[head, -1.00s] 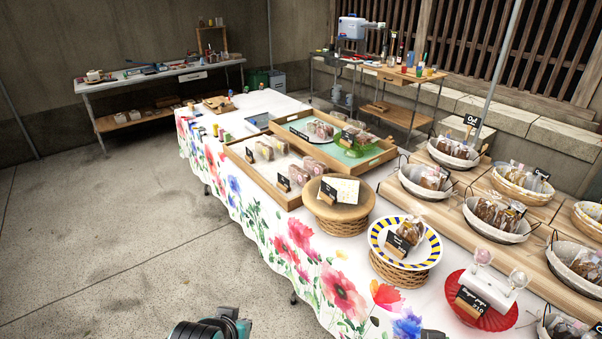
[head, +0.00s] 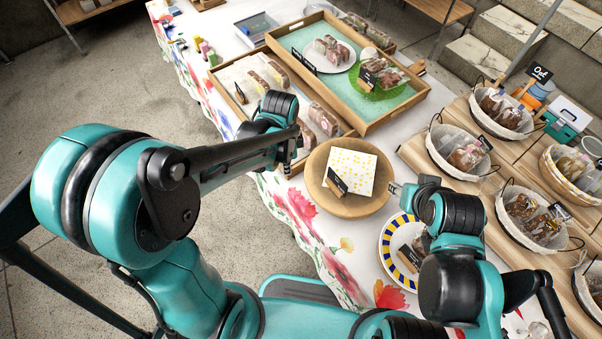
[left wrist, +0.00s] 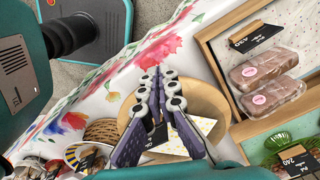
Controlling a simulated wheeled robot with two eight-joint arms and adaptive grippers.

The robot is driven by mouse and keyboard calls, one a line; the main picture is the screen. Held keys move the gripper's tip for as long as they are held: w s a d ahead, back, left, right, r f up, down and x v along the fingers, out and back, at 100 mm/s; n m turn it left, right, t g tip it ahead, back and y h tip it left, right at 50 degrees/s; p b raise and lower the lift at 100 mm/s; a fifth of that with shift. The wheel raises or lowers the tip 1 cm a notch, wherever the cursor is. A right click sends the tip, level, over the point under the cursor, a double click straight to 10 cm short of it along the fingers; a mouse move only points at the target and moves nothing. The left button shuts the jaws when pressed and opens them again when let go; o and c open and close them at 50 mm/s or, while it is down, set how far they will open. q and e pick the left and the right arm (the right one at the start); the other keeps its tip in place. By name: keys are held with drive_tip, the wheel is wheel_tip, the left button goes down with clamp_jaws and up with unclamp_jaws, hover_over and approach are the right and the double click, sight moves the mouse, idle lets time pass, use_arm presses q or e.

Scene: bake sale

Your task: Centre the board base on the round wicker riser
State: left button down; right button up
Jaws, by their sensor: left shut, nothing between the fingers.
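The round wooden board base (head: 318,182) sits on the tablecloth's left part and carries a yellow-dotted white square (head: 352,168) and a small black sign (head: 337,183). My left gripper (head: 291,168) is shut and empty, just left of the board's rim. In the left wrist view its closed fingers (left wrist: 161,78) show in front of the board (left wrist: 207,100). My right gripper (head: 394,187) is at the board's right side; its fingers are too small to read.
A wooden tray (head: 348,125) with packaged cakes stands behind the board. A yellow-and-blue rimmed plate (head: 388,246) is close in front on the right. Lined baskets (head: 437,160) fill the right side. The table's flowered edge runs along the left.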

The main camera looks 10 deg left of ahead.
sight(309, 182)
use_arm(q)
drive_tip(key=w+d+f+b, duration=0.1)
drive_tip(key=d+f+b, duration=0.3)
drive_tip(key=f, duration=0.6)
drive_tip(key=shift+w+f, duration=0.15)
drive_tip(key=shift+w+d+b, duration=0.2)
drive_tip(key=shift+w+d, duration=0.05)
drive_tip(key=shift+d, duration=0.45)
drive_tip(key=shift+w+d+b, duration=0.2)
drive_tip(key=shift+w+d, duration=0.05)
drive_tip(key=shift+d, duration=0.45)
drive_tip(key=shift+a, duration=0.15)
